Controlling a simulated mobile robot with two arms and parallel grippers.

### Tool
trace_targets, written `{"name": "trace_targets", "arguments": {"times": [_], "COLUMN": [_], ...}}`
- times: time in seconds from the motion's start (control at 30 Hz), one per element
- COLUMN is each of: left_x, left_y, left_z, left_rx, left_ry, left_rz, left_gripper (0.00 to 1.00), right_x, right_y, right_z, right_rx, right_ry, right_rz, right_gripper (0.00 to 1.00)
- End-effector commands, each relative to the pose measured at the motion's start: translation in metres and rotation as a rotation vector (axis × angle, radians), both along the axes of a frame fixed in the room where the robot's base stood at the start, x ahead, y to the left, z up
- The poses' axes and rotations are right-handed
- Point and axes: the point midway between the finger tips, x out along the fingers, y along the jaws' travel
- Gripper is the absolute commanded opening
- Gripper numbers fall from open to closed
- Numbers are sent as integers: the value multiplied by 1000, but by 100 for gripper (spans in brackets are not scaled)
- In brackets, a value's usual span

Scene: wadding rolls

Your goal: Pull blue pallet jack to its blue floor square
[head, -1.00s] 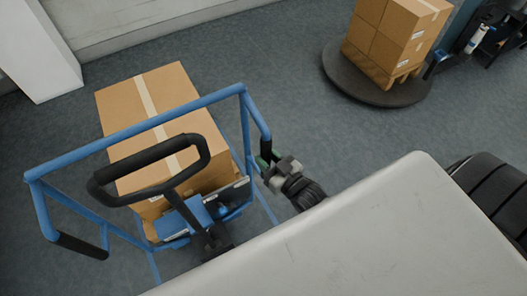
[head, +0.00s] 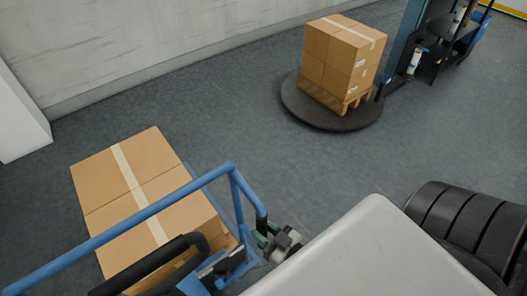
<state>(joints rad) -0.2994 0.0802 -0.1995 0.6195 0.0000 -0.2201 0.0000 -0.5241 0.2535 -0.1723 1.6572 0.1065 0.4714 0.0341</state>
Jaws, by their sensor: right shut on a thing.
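The blue pallet jack (head: 192,193) stands at the lower left in the head view, with a blue tube frame and a black handle (head: 150,265) cut off by the bottom edge. My right gripper (head: 266,236) is shut on the black grip at the right end of the blue frame. My left gripper is not in view. No blue floor square shows in view.
A pallet of cardboard boxes (head: 340,58) stands on a round dark turntable (head: 332,113), beside a blue machine column (head: 402,40). A pale wall (head: 150,45) runs along the back. A white block (head: 18,118) stands at the left. The grey floor (head: 215,130) between is clear.

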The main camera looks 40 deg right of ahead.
Motion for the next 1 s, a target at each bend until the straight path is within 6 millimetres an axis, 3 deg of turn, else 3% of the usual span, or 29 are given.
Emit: {"name": "trace_targets", "arguments": {"times": [0.33, 0.37, 0.5, 0.8, 1.0], "left_x": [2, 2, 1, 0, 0], "left_y": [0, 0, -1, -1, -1], "left_z": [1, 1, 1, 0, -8], "left_rx": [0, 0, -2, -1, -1], "left_ry": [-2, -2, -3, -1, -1], "left_rz": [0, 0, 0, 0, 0], "left_gripper": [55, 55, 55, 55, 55], "right_x": [1, 1, 0, -3, -29], "right_y": [2, 2, 2, 0, -5], "right_z": [4, 4, 3, 1, -2], "right_rx": [5, 5, 3, 1, 0], "right_ry": [-13, -13, -10, -4, 0], "right_rz": [3, 3, 3, 2, 2], "right_gripper": [0, 36, 57, 57, 57]}}
